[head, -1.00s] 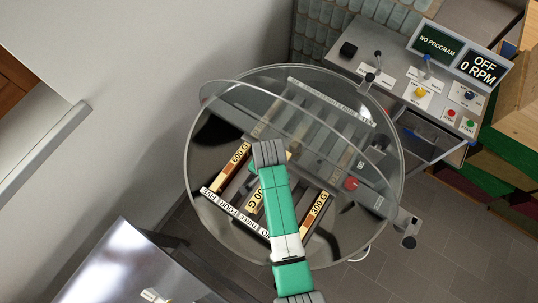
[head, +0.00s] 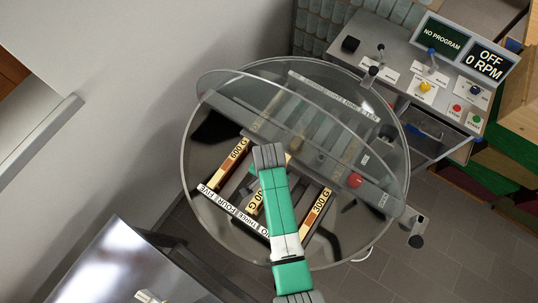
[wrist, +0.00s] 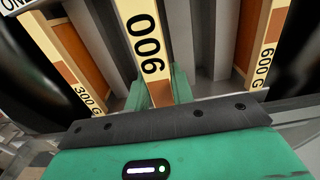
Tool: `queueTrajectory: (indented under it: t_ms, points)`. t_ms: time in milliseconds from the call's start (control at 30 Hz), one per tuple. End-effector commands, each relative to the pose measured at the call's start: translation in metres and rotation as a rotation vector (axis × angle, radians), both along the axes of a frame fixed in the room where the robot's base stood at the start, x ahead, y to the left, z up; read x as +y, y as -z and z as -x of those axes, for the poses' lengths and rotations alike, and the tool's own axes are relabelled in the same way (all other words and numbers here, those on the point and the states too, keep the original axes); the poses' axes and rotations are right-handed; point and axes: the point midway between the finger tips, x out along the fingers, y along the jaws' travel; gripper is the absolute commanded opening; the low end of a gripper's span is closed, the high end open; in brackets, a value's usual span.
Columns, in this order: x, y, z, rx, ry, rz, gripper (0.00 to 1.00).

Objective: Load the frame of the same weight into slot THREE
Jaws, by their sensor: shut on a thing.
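My gripper (wrist: 155,88) is shut on a tan and orange frame (wrist: 147,40) with a 00 label; its first digit reads as 6 or 9, and I cannot tell which. In the head view my arm partly covers this frame (head: 257,203), which is around the middle of the near rack, by the THREE lettering on the white slot strip (head: 233,211). Whether it is fully seated is hidden. A 600 G frame (head: 233,160) stands on its left in the head view and a 300 G frame (head: 315,214) on its right.
A clear round bowl (head: 187,165) surrounds the racks, with a raised transparent lid (head: 330,125) over the far rack. A control panel (head: 400,75) reading OFF, 0 RPM stands at upper right. A metal table (head: 100,265) is at lower left.

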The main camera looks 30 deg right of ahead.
Motion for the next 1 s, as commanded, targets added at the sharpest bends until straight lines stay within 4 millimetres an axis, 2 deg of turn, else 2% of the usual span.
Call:
queueTrajectory:
  t_ms: [1000]
  points:
    - [0.0,0.064,-0.001,-0.003,0.0,0.001,0.0]
